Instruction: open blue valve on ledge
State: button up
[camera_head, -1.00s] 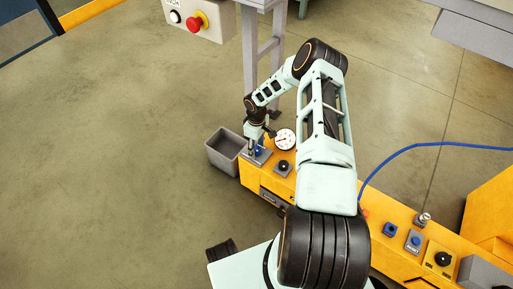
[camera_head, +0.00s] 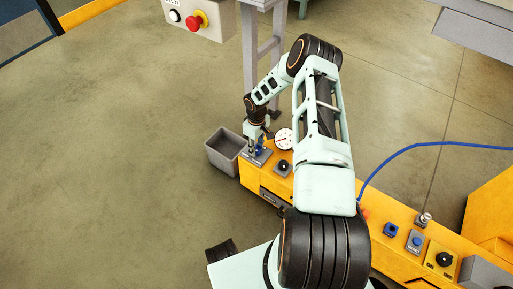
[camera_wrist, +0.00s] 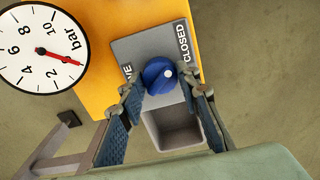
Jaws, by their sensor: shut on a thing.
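The blue valve (camera_wrist: 159,76) is a round knob with a white dot, on a grey plate (camera_wrist: 132,48). The plate reads "CLOSED" on one side; the lettering on the other side is partly hidden. In the head view the valve (camera_head: 260,147) sits at the far left end of the yellow ledge (camera_head: 345,195), mostly behind my gripper (camera_head: 258,145). In the wrist view my gripper (camera_wrist: 160,92) has a finger on each side of the knob and is shut on it. The white dot lies on the side toward "CLOSED".
A white bar gauge (camera_wrist: 40,48) stands close beside the valve plate. A grey bin (camera_head: 224,153) is off the ledge's left end. A black knob (camera_head: 283,166) is nearby. A blue hose (camera_head: 430,146) and more controls are along the ledge to the right.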

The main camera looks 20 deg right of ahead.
aim_at(257, 147)
jog(key=m+b, duration=0.1)
jog(key=m, duration=0.3)
jog(key=shift+f+m+b, duration=0.1)
jog(key=shift+m+b, duration=0.2)
jog(key=m+b, duration=0.1)
jog(key=m, duration=0.2)
jog(key=shift+m, duration=0.3)
jog(key=m+b, duration=0.1)
jog(key=m, duration=0.3)
jog(key=shift+m+b, duration=0.55)
jog(key=shift+m, duration=1.55)
jog(key=o, duration=1.2)
jog(key=shift+c, duration=0.2)
notch_tip(257, 147, up, 12)
